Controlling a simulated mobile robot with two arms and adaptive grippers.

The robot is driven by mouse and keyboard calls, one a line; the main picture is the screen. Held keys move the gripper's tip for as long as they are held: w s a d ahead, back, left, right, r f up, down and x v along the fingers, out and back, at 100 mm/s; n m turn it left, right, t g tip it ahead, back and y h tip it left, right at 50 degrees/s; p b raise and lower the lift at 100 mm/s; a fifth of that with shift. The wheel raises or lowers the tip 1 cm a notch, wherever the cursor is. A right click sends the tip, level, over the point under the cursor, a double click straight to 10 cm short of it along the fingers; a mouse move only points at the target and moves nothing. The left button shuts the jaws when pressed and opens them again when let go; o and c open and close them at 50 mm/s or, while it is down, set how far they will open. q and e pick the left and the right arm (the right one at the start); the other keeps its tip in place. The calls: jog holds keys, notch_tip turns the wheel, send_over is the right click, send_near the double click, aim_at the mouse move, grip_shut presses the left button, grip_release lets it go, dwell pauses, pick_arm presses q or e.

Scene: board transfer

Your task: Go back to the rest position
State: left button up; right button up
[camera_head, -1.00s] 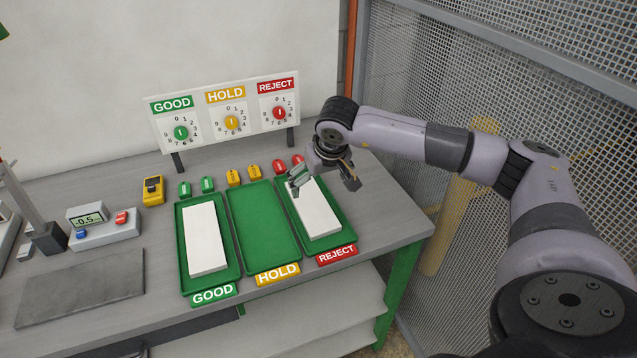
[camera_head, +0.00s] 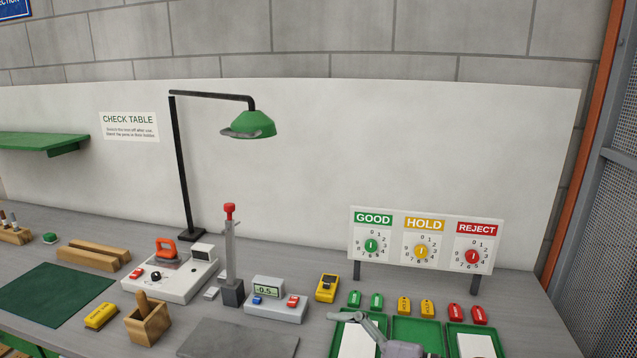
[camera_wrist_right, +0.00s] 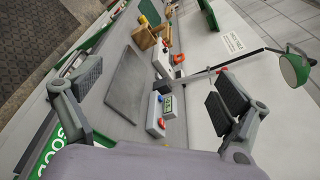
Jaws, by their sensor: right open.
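My right gripper (camera_head: 358,322) is at the bottom edge of the head view, in front of the GOOD tray (camera_head: 335,340), and partly cut off by the picture edge. In the right wrist view its two fingers stand wide apart (camera_wrist_right: 156,84), with nothing between them. They point over the workbench, with a grey mat (camera_wrist_right: 127,85) and the small meter (camera_wrist_right: 168,106) beyond. My left gripper is in neither view.
The HOLD tray (camera_head: 418,330) and REJECT tray (camera_head: 455,332) lie to the right, near the dial board (camera_head: 425,240). A green lamp (camera_head: 250,124) and upright post (camera_head: 231,255) rise from the bench. A dark green mat (camera_head: 50,293) lies at left.

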notch_tip(320, 180, up, 7)
jog(key=d+m+t+y, duration=0.1)
jog(key=m+t, duration=0.7)
jog(key=m, duration=0.6)
jog(key=w+d+f+m+t+h, duration=0.25)
jog(key=d+m+t+h, duration=0.55)
jog(key=m, duration=1)
jog(key=s+d+f+m+g+h, duration=0.3)
jog(key=d+f+m+g+h, duration=0.15)
jog(key=f+m, duration=0.35)
jog(key=s+d+f+m+g+h, duration=0.2)
jog(key=d+f+m+g+h, duration=0.25)
jog(key=f+m, duration=0.25)
jog(key=s+f+m+g+y, duration=0.1)
jog(key=s+f+m+g, duration=0.5)
jog(key=s, duration=0.4)
jog(key=s+f+m+g, duration=0.4)
jog(key=s+f, duration=0.4)
jog(key=s, duration=0.2)
notch_tip(320, 180, down, 27)
jog(key=s+g, duration=0.1)
jog(key=s, duration=0.1)
jog(key=s+d+f+g, duration=0.1)
jog(key=s+d+f, duration=0.2)
jog(key=s+f, duration=1.2)
jog(key=shift+s+b, duration=0.2)
jog(key=shift+b, duration=0.25)
